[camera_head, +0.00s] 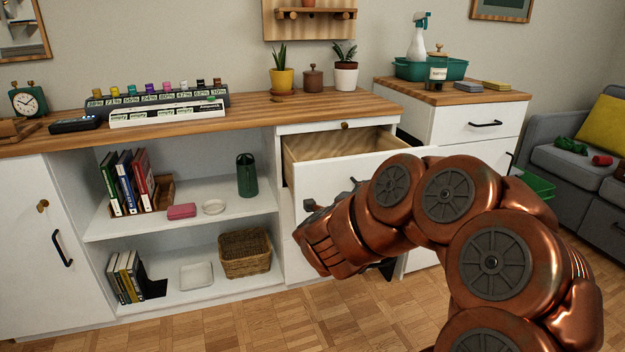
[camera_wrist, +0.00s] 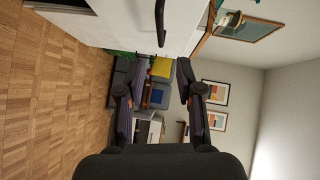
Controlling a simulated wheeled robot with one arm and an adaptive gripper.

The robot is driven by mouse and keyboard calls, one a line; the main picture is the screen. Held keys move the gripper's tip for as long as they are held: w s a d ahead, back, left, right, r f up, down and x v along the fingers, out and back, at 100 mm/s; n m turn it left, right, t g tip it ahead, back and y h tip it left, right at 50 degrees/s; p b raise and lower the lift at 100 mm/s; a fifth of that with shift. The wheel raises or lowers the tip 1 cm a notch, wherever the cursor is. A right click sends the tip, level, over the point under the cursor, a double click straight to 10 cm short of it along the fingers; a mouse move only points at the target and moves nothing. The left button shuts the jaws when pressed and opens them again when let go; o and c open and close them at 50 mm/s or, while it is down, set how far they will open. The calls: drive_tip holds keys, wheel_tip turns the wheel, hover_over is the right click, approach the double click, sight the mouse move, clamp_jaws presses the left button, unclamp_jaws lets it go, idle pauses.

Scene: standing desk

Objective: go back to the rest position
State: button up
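My gripper (camera_wrist: 160,100) shows in the wrist view with its two dark fingers wide apart and nothing between them. In the head view my copper arm reaches in from the lower right and ends in front of the drawer unit. The gripper's fingers are mostly hidden there, with only small dark parts showing near the drawer front. The top drawer (camera_head: 335,146) of the white unit is pulled out, and the part of its inside that shows looks empty.
A second white cabinet (camera_head: 465,118) and a grey sofa (camera_head: 570,165) stand right. The parquet floor (camera_head: 220,325) at front left is clear.

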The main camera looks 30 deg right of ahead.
drive_tip(key=w+a+r+n+t+y+p, duration=0.35)
drive_tip(key=a+r+n+p, duration=0.2)
drive_tip(key=a, duration=0.25)
drive_tip(key=w+a+r+n+t+y+p, duration=0.2)
drive_tip(key=w+a+r+n+y+p, duration=0.25)
drive_tip(key=a+r+p, duration=0.35)
drive_tip(key=s+a+r+n+g+y+p, duration=0.1)
drive_tip(key=s+a+r+n+y+p, duration=0.1)
drive_tip(key=a+n+y+p, duration=0.35)
drive_tip(key=s+a+r+n+g+y+p, duration=0.1)
drive_tip(key=s+a+r+n+y+p, duration=0.15)
drive_tip(key=a, duration=0.65)
drive_tip(key=s+a+r+n+g+y+p, duration=0.1)
drive_tip(key=s+a+r+n+g+p, duration=0.15)
drive_tip(key=s+p, duration=0.3)
drive_tip(key=s+a+r+n+g+p, duration=0.2)
drive_tip(key=s+a+n+g+p, duration=0.15)
drive_tip(key=s, duration=0.35)
drive_tip(key=s+d+r+n+g+h+p, duration=0.1)
drive_tip(key=s+d+r+n+g+p, duration=0.1)
drive_tip(key=s, duration=0.8)
drive_tip(key=s+d+r+n+g+h+p, duration=0.1)
drive_tip(key=s+d+r+n+g+p, duration=0.1)
drive_tip(key=s+r+g+p, duration=0.3)
drive_tip(key=s+d+p, duration=0.1)
drive_tip(key=s+p, duration=0.2)
drive_tip(key=s, duration=0.3)
drive_tip(key=shift+r+n+h, duration=0.3)
drive_tip(key=shift+r, duration=0.1)
drive_tip(key=shift+d, duration=0.1)
